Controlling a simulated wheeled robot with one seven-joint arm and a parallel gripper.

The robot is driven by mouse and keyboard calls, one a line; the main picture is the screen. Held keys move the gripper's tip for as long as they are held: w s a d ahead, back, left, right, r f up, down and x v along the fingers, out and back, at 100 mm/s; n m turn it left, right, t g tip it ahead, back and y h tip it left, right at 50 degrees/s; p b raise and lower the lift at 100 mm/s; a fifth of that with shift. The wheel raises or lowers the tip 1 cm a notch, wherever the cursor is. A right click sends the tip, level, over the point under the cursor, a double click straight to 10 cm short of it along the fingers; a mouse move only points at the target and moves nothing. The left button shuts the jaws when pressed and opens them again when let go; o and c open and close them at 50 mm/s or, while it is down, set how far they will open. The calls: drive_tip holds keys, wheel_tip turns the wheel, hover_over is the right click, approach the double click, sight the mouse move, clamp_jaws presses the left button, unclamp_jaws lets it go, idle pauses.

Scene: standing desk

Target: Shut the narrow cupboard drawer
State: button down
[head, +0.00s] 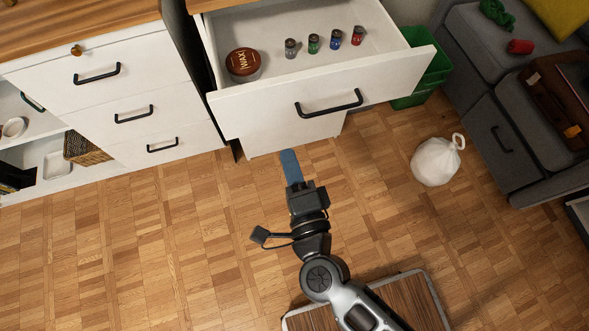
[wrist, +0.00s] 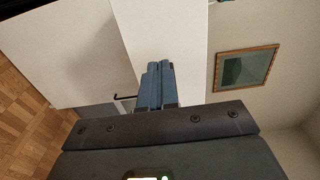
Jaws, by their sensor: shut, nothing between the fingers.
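The narrow cupboard's drawer (head: 386,75) is pulled well out, with a white front and a black bar handle (head: 329,104). Inside it lie a round brown wax tin (head: 242,62) and several small jars (head: 313,43). My gripper (head: 289,156) has blue fingers, shut together with nothing between them. In the head view the fingertips show just below the left part of the drawer front, apart from the handle. In the wrist view my gripper (wrist: 157,72) points towards white panels; I cannot tell whether it touches them.
A white cabinet with closed drawers (head: 124,90) stands at the left. A green bin (head: 429,75) is behind the open drawer's right side. A white bag (head: 435,161) lies on the floor, near a grey sofa (head: 480,45). The floor between is clear.

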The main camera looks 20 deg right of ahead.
sight(274, 112)
drive_tip(key=w, duration=0.9)
drive_tip(key=shift+p, duration=0.3)
drive_tip(key=shift+w, duration=0.1)
drive_tip(key=shift+w, duration=0.2)
drive_tip(key=w+b, duration=0.3)
drive_tip(key=w, duration=1.9)
drive_tip(key=shift+w+f+b, duration=0.1)
drive_tip(key=shift+w+b, duration=0.25)
drive_tip(key=shift+b, duration=0.05)
drive_tip(key=shift+w, duration=0.55)
drive_tip(key=shift+w+r, duration=0.15)
drive_tip(key=shift+r, duration=0.15)
